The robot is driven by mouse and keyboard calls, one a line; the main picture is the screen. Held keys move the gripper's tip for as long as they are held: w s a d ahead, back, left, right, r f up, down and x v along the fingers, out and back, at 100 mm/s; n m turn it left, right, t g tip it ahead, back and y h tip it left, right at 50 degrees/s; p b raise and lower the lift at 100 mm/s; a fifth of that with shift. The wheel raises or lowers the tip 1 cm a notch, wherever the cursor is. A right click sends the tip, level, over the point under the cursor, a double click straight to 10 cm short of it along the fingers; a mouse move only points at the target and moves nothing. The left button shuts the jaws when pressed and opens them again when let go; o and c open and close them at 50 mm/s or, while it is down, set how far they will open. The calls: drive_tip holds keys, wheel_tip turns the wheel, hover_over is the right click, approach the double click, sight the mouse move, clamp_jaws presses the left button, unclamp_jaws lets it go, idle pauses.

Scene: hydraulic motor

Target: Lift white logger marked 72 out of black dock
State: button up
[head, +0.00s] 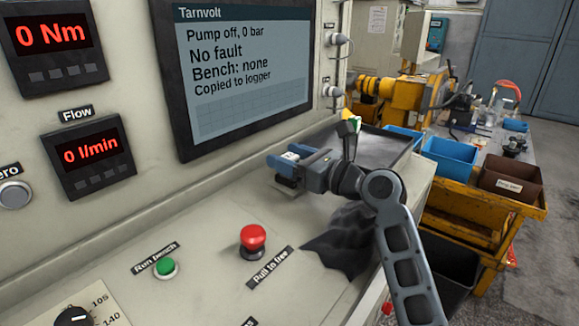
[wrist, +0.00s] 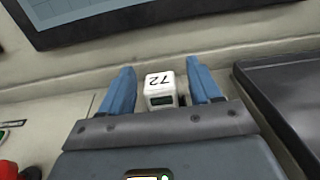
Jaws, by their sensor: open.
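The white logger (wrist: 159,80) marked 72 is between the two blue fingers of my gripper (wrist: 160,72) in the wrist view. Its number appears upside down, and a small dark display is on its near face. A gap shows on each side of it, so the fingers are open and not clamped on it. In the head view my gripper (head: 285,156) is low over the bench panel, with a small white part of the logger (head: 290,156) showing between the fingers. The black dock (head: 287,183) shows just under the fingers. Most of it is hidden.
A screen (head: 245,70) is on the wall behind. A red button (head: 253,238) and a green button (head: 166,267) are on the panel, nearer. A dark cloth (head: 345,240) lies under my arm. A dark tray (wrist: 295,95) is on the right, with blue bins (head: 448,160) beyond.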

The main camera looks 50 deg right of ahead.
drive_tip(key=c, duration=1.2)
drive_tip(key=shift+o, duration=0.2)
drive_tip(key=shift+r, duration=0.15)
